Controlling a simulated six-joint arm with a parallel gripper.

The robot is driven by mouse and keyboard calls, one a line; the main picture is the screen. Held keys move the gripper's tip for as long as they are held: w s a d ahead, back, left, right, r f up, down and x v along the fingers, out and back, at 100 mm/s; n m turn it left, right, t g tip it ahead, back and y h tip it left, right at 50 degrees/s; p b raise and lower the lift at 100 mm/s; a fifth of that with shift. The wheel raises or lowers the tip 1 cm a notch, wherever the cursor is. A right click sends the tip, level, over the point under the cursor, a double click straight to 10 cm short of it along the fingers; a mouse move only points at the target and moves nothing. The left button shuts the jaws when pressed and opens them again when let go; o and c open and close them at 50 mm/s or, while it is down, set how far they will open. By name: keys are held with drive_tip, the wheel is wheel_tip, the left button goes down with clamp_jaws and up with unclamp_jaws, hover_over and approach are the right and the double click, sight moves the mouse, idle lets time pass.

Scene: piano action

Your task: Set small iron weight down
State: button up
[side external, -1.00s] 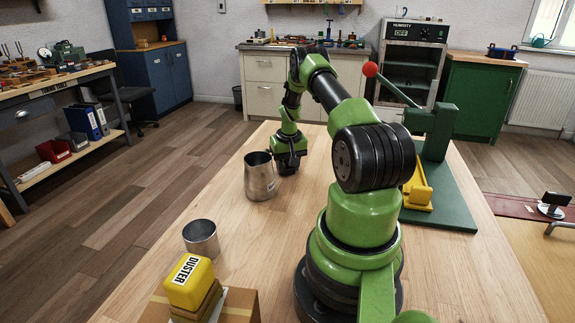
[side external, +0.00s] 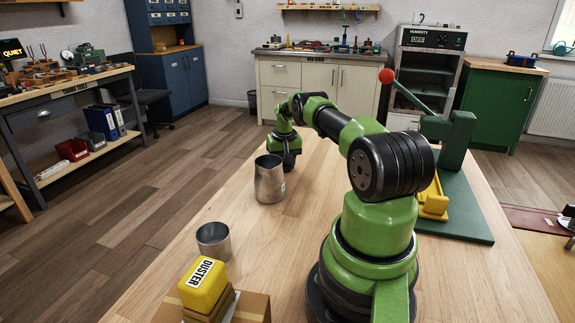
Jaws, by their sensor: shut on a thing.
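My gripper (side external: 289,165) is at the far left part of the wooden table, just behind the metal pitcher (side external: 269,180). It points down, close above the tabletop. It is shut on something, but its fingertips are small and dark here. The small iron weight cannot be made out in it; it is too small or hidden at this distance.
A green press (side external: 446,150) with a red-knobbed lever stands on a green base at right. The wooden table (side external: 310,205) is clear in the middle.

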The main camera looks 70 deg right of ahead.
drive_tip(key=shift+w, duration=0.2)
drive_tip(key=o, duration=1.1)
drive_tip(key=shift+o, duration=0.2)
drive_tip(key=shift+r, duration=0.1)
drive_tip(key=r, duration=0.6)
drive_tip(key=a+r, duration=0.1)
drive_tip(key=r, duration=0.2)
drive_tip(key=shift+s+r, duration=0.35)
